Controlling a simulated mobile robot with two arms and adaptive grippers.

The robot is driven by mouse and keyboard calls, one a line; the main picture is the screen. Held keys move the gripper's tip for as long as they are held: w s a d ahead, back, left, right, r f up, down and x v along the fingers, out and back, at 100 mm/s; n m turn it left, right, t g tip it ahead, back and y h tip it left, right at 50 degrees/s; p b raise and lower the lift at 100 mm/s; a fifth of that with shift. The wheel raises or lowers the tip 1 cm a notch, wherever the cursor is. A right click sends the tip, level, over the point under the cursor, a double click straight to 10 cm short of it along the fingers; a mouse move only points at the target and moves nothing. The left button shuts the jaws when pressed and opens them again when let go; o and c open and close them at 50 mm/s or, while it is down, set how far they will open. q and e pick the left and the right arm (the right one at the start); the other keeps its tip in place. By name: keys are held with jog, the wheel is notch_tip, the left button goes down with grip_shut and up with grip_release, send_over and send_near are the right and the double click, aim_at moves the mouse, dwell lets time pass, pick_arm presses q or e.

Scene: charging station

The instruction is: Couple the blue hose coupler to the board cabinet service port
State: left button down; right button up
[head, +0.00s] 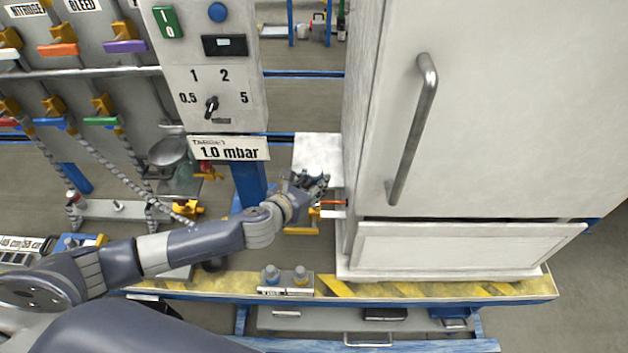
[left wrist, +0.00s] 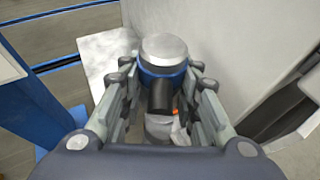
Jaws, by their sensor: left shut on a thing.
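The blue hose coupler (left wrist: 164,66) shows in the left wrist view as a silver-capped piece with a blue band and a dark lower part. My left gripper (left wrist: 156,84) is shut on it, with fingers on both sides. In the head view my left gripper (head: 313,183) is beside the lower left side of the white cabinet (head: 375,200). Its fingers hide most of the coupler there. A small orange and white fitting (head: 333,204) sits by the cabinet side, just right of the gripper; I cannot tell whether it is the service port. My right gripper is not in view.
A control panel (head: 215,95) with a dial and a sign (head: 229,148) reading 1.0 mbar stands behind. Valves and hoses (head: 100,165) hang at the left. A small block with capped fittings (head: 286,282) sits at the front edge. The cabinet wall is close right of the gripper.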

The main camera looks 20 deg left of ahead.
pick_arm(q)
jog(key=shift+p, duration=0.3)
dwell(0.5)
jog(key=shift+f+b, duration=0.3)
jog(key=shift+f, duration=0.05)
jog(key=shift+f+b, duration=1.65)
jog(key=shift+f, duration=0.7)
jog(key=c, duration=1.1)
grip_release()
jog(key=v, duration=1.2)
